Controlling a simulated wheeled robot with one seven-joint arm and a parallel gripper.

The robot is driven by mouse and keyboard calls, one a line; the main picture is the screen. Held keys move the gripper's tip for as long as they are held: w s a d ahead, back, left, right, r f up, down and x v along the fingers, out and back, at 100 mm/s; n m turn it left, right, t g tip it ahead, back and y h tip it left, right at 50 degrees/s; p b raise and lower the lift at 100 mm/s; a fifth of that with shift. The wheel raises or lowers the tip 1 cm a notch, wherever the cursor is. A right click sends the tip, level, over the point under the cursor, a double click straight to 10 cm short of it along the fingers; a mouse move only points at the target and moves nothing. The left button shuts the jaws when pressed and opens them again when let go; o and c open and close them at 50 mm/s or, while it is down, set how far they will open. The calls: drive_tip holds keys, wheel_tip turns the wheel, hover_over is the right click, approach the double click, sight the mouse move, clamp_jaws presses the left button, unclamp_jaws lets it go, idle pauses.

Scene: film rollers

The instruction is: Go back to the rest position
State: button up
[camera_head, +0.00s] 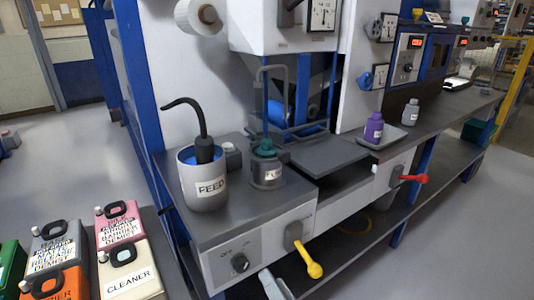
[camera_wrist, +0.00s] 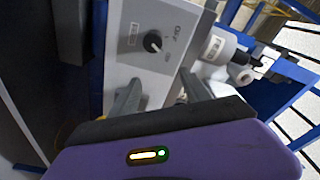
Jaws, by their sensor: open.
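My gripper (camera_wrist: 162,90) shows in the wrist view, its two grey fingers apart with nothing between them. Its purple housing fills the bottom of that view. The fingers point toward the grey front panel (camera_wrist: 140,70) of the machine, which carries a black knob (camera_wrist: 152,42). I cannot tell how far the fingertips are from the panel. In the head view the same panel has the black knob (camera_head: 240,263) and a yellow lever (camera_head: 305,258).
A purple bottle (camera_head: 374,128) and a red lever (camera_head: 412,178) are farther right. Several canisters, including CLEANER (camera_head: 130,268), stand lower left. Floor is clear at right.

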drive_tip(key=s+d+f+n+t+h, duration=0.1)
drive_tip(key=s+d+n+t+h, duration=0.15)
drive_tip(key=s+d+h, duration=0.75)
drive_tip(key=s+d+n+g+y, duration=0.15)
drive_tip(key=s+d, duration=0.25)
drive_tip(key=s, duration=0.8)
drive_tip(key=s+d+n+g, duration=0.2)
drive_tip(key=s+d+n, duration=0.15)
drive_tip(key=s, duration=0.95)
wheel_tip(320, 180, up, 17)
drive_tip(key=m+p, duration=0.1)
drive_tip(key=p, duration=1.5)
drive_tip(key=shift+w+d+r+p, duration=0.15)
drive_tip(key=shift+d+p, duration=0.15)
drive_tip(key=shift+p, duration=0.05)
